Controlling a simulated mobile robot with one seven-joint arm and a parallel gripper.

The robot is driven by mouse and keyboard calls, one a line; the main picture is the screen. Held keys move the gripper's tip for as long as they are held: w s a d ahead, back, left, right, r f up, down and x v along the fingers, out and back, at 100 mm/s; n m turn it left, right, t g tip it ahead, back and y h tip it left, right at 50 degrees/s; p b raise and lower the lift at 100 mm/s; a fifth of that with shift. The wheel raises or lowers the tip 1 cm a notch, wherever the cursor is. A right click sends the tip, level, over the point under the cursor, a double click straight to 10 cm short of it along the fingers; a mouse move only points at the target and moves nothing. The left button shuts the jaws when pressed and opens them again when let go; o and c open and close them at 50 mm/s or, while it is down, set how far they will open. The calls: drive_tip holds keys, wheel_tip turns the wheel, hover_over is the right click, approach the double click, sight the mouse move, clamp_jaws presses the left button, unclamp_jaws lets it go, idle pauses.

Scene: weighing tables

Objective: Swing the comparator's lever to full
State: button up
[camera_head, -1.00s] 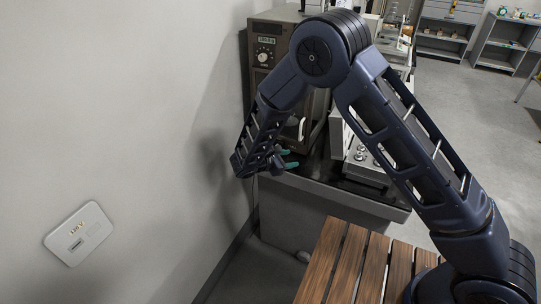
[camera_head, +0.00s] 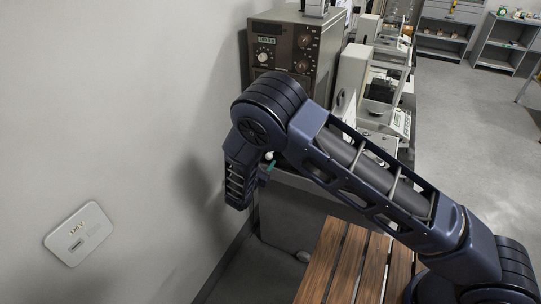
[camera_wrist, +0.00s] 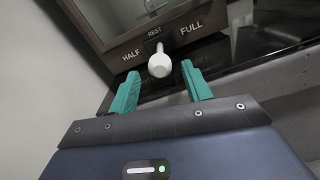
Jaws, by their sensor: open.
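The comparator (camera_head: 292,50) is a dark brown cabinet with dials and a small lit display, standing on the bench by the wall. Its lever has a white rounded knob (camera_wrist: 159,62), which in the wrist view points toward me, just below the REST mark, with HALF to the left and FULL to the right. My gripper (camera_wrist: 158,91) is open, its two green fingers either side of the knob, with gaps visible on both sides. In the head view the gripper (camera_head: 268,166) is mostly hidden by my arm, and the lever is small and partly covered.
Pale balances (camera_head: 380,88) stand on the bench right of the comparator. A slatted wooden top (camera_head: 345,262) is in the foreground. The wall runs close on the left, with a white socket plate (camera_head: 78,234). Open floor lies to the right.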

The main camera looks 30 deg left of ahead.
drive_tip(key=shift+w, duration=2.8)
clamp_jaws()
